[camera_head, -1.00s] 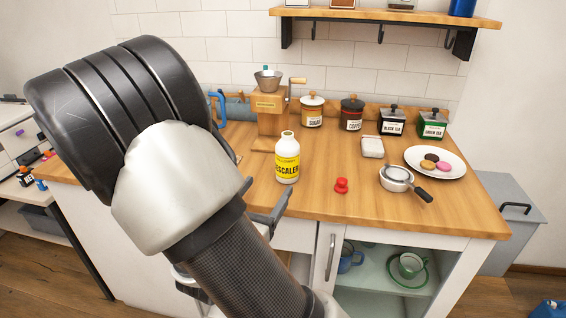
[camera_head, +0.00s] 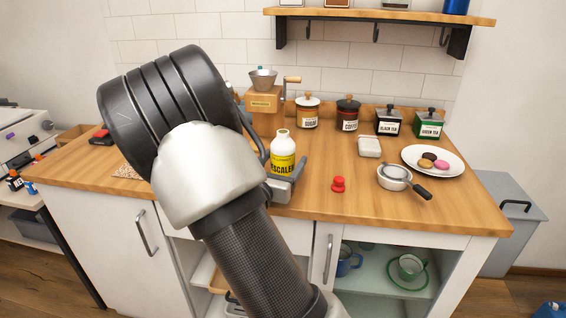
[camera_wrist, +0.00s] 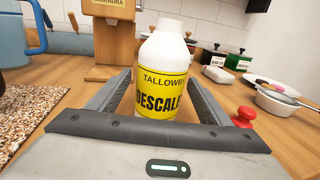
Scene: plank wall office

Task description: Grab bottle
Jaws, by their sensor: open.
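The bottle (camera_head: 283,150) is white with a yellow label reading DESCALER. It stands upright and uncapped on the wooden counter. In the wrist view the bottle (camera_wrist: 161,75) stands between the two open fingers of my gripper (camera_wrist: 160,95), with one finger on each side. A narrow gap seems to show on each side, but I cannot tell whether either finger touches it. In the head view my gripper (camera_head: 285,182) is low at the bottle's base, and my arm hides part of it. The bottle's lowest part is hidden behind my gripper in the wrist view.
A red knob-like piece (camera_head: 339,185) lies right of the bottle. The wooden grinder (camera_head: 264,108) and several labelled jars stand behind.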

